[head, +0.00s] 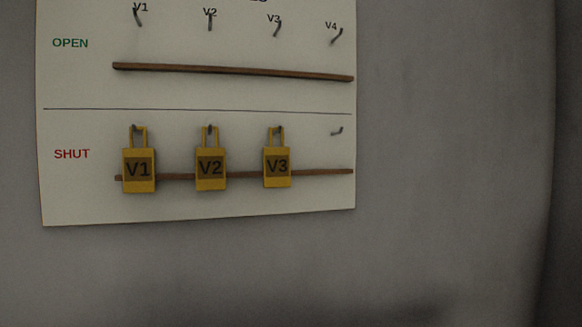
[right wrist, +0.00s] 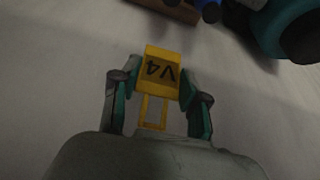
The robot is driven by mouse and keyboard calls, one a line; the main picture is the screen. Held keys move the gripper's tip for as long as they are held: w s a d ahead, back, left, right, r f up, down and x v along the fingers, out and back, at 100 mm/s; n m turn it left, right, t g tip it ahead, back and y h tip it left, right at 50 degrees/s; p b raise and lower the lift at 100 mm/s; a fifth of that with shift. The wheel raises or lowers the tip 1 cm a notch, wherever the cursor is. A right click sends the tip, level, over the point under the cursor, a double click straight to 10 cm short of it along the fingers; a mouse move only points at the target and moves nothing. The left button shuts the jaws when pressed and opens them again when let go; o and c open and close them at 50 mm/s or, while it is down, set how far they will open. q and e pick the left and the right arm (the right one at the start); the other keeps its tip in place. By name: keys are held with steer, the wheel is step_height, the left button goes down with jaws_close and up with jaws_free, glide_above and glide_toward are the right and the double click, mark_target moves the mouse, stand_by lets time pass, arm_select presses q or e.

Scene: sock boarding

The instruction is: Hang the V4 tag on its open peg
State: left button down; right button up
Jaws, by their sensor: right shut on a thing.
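The yellow V4 tag (right wrist: 160,70) is between the fingers of my right gripper (right wrist: 158,88) in the right wrist view. The gripper is shut on it, and its loop (right wrist: 152,110) points back toward the palm. In the head view, the V4 open peg (head: 337,35) is bare at the top right of the white board (head: 200,95). The V4 shut peg (head: 337,131) is bare too. Neither gripper shows in the head view, and my left gripper is in no view.
The V1 tag (head: 138,170), V2 tag (head: 211,169) and V3 tag (head: 277,167) hang on the shut row. The V1 (head: 138,17), V2 (head: 210,21) and V3 (head: 277,28) open pegs are bare. Brown strips cross both rows. The wall (head: 460,150) right of the board is clear.

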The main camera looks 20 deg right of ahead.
steer(key=w+d+r+p, duration=0.2)
steer(key=r, duration=0.8)
steer(key=w+d+r+m+p, duration=0.1)
steer(key=r+p, duration=0.2)
steer(key=r, duration=0.7)
steer(key=w+d+r+p, duration=0.2)
steer(key=r, duration=0.8)
steer(key=w+d+p+v, duration=0.1)
steer(key=p+v, duration=0.4)
steer(key=v, duration=2.2)
steer(key=shift+s+d+r, duration=0.2)
steer(key=shift+d+r, duration=0.1)
steer(key=shift+r, duration=0.2)
steer(key=shift+w, duration=0.1)
